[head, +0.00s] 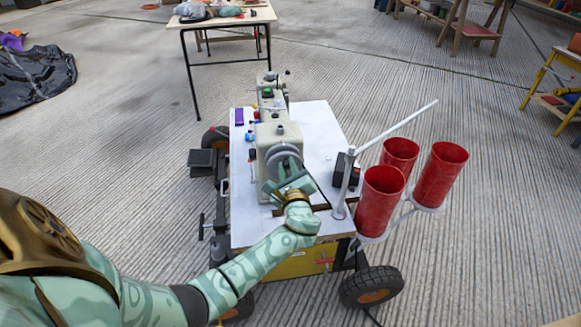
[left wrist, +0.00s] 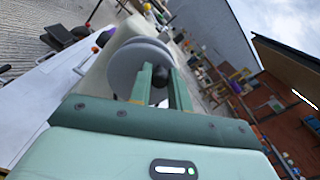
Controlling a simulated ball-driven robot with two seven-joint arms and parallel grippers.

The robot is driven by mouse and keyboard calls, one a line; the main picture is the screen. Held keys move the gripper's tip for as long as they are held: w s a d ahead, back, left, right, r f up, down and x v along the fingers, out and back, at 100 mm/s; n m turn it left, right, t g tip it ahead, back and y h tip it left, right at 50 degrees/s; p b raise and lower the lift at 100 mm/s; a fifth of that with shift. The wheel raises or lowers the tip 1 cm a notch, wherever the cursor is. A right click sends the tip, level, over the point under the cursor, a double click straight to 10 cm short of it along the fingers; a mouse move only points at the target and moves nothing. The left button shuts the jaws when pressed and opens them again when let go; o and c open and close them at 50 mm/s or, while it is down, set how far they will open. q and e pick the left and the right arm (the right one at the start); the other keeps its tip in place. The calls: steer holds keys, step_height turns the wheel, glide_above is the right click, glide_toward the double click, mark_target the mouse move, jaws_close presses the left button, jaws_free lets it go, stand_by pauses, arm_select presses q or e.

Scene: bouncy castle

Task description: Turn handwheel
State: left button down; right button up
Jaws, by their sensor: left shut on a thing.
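The grey round handwheel (head: 283,162) is on the near face of a beige machine (head: 272,133) that stands on a white-topped wheeled cart (head: 320,125). My left gripper (head: 288,178) reaches it from the front and covers its lower part. In the left wrist view the handwheel (left wrist: 128,62) shows as a grey disc just beyond my fingers. The left gripper (left wrist: 160,85) is shut on a dark round knob (left wrist: 160,76) between its two green fingers, in front of the wheel's rim. My right gripper is in neither view.
Red cylindrical buckets (head: 382,195) hang on a frame at the cart's right side, beside a slanted grey pole (head: 395,128). A table with objects (head: 222,22) stands behind.

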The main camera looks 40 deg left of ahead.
arm_select(q)
steer(key=shift+s+f+n, duration=0.1)
steer(key=shift+n, duration=0.2)
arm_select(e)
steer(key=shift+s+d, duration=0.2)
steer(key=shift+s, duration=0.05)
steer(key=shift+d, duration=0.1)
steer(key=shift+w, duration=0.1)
arm_select(q)
steer(key=c, duration=1.3)
jaws_free()
steer(key=shift+a, duration=0.1)
steer(key=p+v, duration=0.3)
steer(key=v, duration=1.3)
steer(key=shift+s+p, duration=0.2)
steer(key=shift+p, duration=0.1)
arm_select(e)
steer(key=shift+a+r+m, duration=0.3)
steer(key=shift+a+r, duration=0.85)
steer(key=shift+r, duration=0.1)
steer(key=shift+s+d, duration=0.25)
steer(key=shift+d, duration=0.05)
